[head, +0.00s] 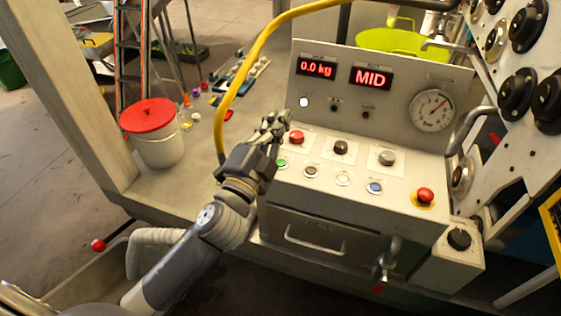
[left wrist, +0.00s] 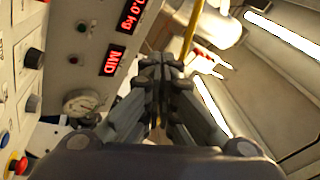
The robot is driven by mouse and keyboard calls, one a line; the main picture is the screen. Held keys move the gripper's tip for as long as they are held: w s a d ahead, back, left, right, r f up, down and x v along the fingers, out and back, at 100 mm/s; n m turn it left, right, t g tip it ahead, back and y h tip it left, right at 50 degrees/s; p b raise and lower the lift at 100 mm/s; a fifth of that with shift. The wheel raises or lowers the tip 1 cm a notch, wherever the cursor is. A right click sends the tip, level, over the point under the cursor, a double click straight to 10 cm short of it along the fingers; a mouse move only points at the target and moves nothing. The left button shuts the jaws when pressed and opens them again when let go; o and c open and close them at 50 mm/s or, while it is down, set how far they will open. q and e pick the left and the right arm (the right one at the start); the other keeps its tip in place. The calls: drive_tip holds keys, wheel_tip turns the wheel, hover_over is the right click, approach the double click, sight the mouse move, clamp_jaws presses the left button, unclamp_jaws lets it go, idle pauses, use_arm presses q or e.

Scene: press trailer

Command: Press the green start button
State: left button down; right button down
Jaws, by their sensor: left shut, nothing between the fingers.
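The green start button (head: 282,163) is at the left end of the lower row on the sloping control panel (head: 325,165), partly beside my gripper. My left gripper (head: 274,122) is shut and empty, held by the panel's left edge, with its fingertips beyond the green button toward the upright display plate. In the left wrist view the closed fingers (left wrist: 158,72) point past the panel, which lies to the left; I cannot make out the green button there. I cannot tell whether the gripper touches the panel. My right gripper is not in view.
A red knob (head: 296,137), a black knob (head: 340,147) and a grey knob (head: 387,157) stand behind the button row. A red emergency button (head: 425,195) is at the right. A yellow hose (head: 243,75) arches behind my gripper. A white bucket (head: 157,145) stands left.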

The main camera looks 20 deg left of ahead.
use_arm(q)
drive_tip(key=s+d+r+m+g+h, duration=0.1)
drive_tip(key=s+d+r+m+h, duration=0.1)
drive_tip(key=d+r+m+h, duration=0.85)
drive_tip(key=s+d+f+m+g+h, duration=0.2)
drive_tip(key=d+m+g, duration=0.3)
drive_tip(key=m, duration=0.5)
drive_tip(key=s+d+f+m+g+h, duration=0.2)
drive_tip(key=m+g+h, duration=0.1)
drive_tip(key=m+g, duration=0.55)
drive_tip(key=w+a+f+m+t+y, duration=0.1)
drive_tip(key=w+a+f+m+y, duration=0.2)
drive_tip(key=a+y, duration=0.4)
drive_tip(key=w+a+f+m+t+y, duration=0.1)
drive_tip(key=w+a+f+m+y, duration=0.2)
drive_tip(key=w+a+f+y, duration=0.3)
drive_tip(key=a+y, duration=0.1)
drive_tip(key=a, duration=0.3)
drive_tip(key=shift+w+a+m, duration=0.15)
drive_tip(key=shift+w+m, duration=0.15)
drive_tip(key=shift+f, duration=0.25)
